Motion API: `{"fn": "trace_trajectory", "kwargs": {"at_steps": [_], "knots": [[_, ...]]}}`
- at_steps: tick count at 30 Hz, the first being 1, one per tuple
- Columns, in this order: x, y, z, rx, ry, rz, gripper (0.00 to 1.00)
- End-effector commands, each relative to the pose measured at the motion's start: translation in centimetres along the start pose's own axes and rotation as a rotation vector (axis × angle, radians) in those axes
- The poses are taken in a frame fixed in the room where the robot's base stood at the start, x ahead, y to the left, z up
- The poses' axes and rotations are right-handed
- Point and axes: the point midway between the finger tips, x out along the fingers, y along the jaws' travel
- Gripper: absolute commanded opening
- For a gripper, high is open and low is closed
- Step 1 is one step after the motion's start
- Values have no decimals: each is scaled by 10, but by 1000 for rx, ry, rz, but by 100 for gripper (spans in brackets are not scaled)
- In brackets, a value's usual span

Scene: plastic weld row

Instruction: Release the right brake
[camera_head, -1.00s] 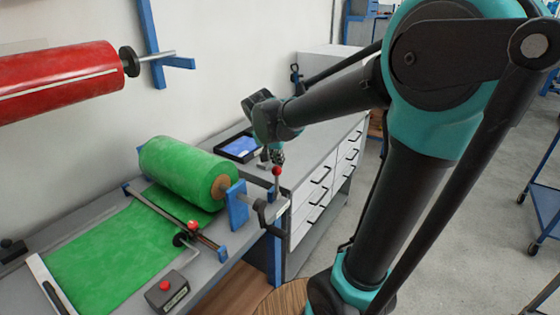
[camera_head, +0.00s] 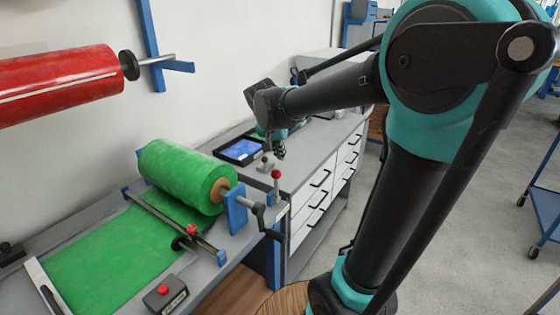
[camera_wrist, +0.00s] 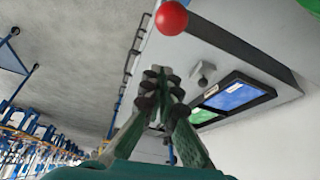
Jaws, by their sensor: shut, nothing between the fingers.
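The right brake is a thin upright lever with a red ball knob (camera_head: 275,174). It stands beside the blue bracket at the right end of the green roll (camera_head: 180,172). The knob also shows large at the top of the wrist view (camera_wrist: 171,18). My gripper (camera_head: 280,153) is just above and behind the knob, apart from it. In the wrist view my gripper (camera_wrist: 160,82) is shut and empty, its dark fingertips close together. The lower part of the lever is hard to make out.
A crank handle (camera_head: 268,222) sits by the blue bracket (camera_head: 235,207). A red roll (camera_head: 60,84) hangs on the wall. A red-button box (camera_head: 165,294) is at the front. Open floor lies to the right.

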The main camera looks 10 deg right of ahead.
Motion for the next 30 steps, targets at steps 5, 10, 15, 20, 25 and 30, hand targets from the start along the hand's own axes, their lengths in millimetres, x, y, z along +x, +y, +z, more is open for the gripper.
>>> {"fn": "trace_trajectory", "kwargs": {"at_steps": [5,10,15,20,25,30], "knots": [[-34,-1,3,-2,2,0,0],[-60,-2,4,-1,3,0,0],[-73,-1,6,0,2,1,0],[-76,-1,6,1,2,1,0],[-76,-1,6,1,3,1,0],[-64,8,12,-20,-9,-5,0]]}}
